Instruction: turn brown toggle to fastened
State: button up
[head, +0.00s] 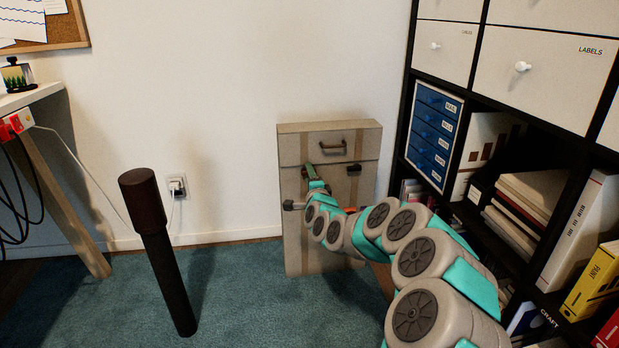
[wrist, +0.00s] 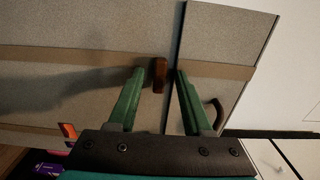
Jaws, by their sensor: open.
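The brown toggle (wrist: 159,76) is a small block on the case front, at a strap and just beside the dark lid seam in the wrist view. Its long side runs roughly parallel to the seam and across the strap. The beige case (head: 320,255) stands upright against the wall. My gripper (wrist: 159,71) is open, its green fingers on either side of the toggle. I cannot tell whether a finger touches it. In the head view my gripper (head: 309,172) is at the case's left strap and hides the toggle.
A brown handle (head: 333,148) sits on the case's lid. A dark fitting (head: 353,169) is on the right strap. A black shelf (head: 463,95) stands close on the right. A dark post (head: 160,255) rises from the carpet at left; carpet between post and case is clear.

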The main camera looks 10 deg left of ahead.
grip_shut()
dwell(0.4)
dwell(0.4)
jog(key=shift+s+a+r+n+p, duration=0.15)
jog(key=shift+n+p, duration=0.8)
jog(key=shift+n, duration=2.05)
jog(key=shift+w+a+r+n+p, duration=0.15)
jog(key=shift+n+p, duration=0.75)
jog(key=shift+n, duration=2.1)
jog(key=shift+s+a+r+n+p, duration=0.15)
jog(key=shift+n+p, duration=0.8)
jog(key=shift+n, duration=2.05)
